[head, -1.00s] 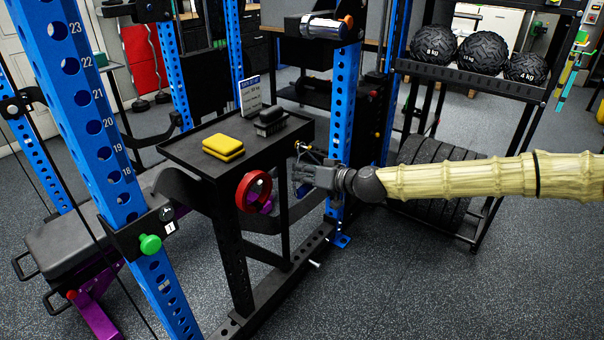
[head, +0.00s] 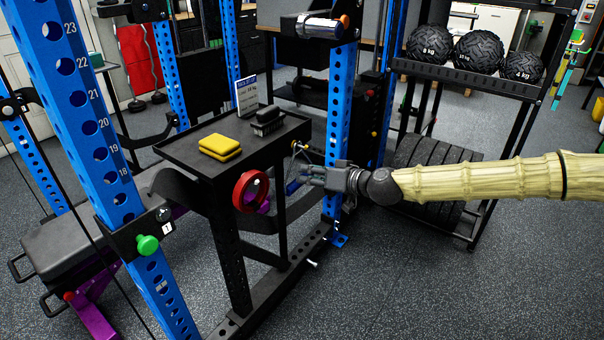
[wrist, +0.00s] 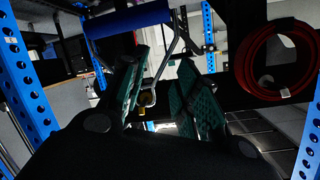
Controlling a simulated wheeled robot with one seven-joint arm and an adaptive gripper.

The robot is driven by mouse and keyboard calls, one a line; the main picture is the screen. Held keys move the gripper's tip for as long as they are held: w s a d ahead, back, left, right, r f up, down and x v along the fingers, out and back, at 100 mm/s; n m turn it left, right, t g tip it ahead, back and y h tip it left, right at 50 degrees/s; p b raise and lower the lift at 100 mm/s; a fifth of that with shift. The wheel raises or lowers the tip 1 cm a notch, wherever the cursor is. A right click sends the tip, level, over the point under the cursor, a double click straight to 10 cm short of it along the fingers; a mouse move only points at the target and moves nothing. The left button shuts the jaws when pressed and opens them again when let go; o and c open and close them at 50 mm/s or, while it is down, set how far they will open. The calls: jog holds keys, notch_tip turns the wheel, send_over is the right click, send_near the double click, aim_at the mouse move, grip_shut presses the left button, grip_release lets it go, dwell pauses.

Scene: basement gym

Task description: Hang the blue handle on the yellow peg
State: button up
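The blue handle (head: 292,187) is beside the shelf's right side, just left of my fingertips. In the wrist view the blue handle (wrist: 130,18) is a thick blue bar at the top. Its metal bracket runs to the yellow peg (wrist: 147,98), seen between my fingers. The yellow peg (head: 295,146) also shows small in the head view, with the bracket's upper end at it. The bracket appears to hang on the peg, but I cannot tell whether it is fully around it. My gripper (head: 305,177) is open and apart from the handle; its teal-padded fingers (wrist: 165,90) hold nothing.
A red ring (head: 251,191) hangs left of the handle, on the black shelf's (head: 180,150) side. Yellow blocks (head: 220,146) and a black item (head: 267,121) lie on top. A blue rack post (head: 340,130) stands close behind my gripper. Floor in front is clear.

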jog(key=v, duration=0.7)
jog(key=s+a+f+m+g+h, duration=0.1)
jog(key=s+a+f+g+h, duration=0.15)
jog(key=s+f, duration=0.95)
jog(key=s+a+f+m+g+h, duration=0.1)
jog(key=s+a+f+m+g, duration=0.15)
jog(key=s+f, duration=0.95)
jog(key=s+d+f+g+h, duration=0.25)
jog(key=s+f, duration=0.25)
jog(key=f, duration=0.7)
jog(key=s+d+f+m+g+h, duration=0.1)
jog(key=s+d+f+h, duration=0.2)
jog(key=s+d, duration=0.5)
jog(key=s+d+f+m+g+h, duration=0.15)
jog(key=s+d+f, duration=0.25)
jog(key=s+d, duration=0.45)
notch_tip(320, 180, up, 19)
jog(key=d+n+p, duration=0.1)
jog(key=p, duration=1.8)
jog(key=shift+w+r+t+h, duration=0.25)
jog(key=shift+w+t+h, duration=0.05)
jog(key=shift+t+h, duration=0.15)
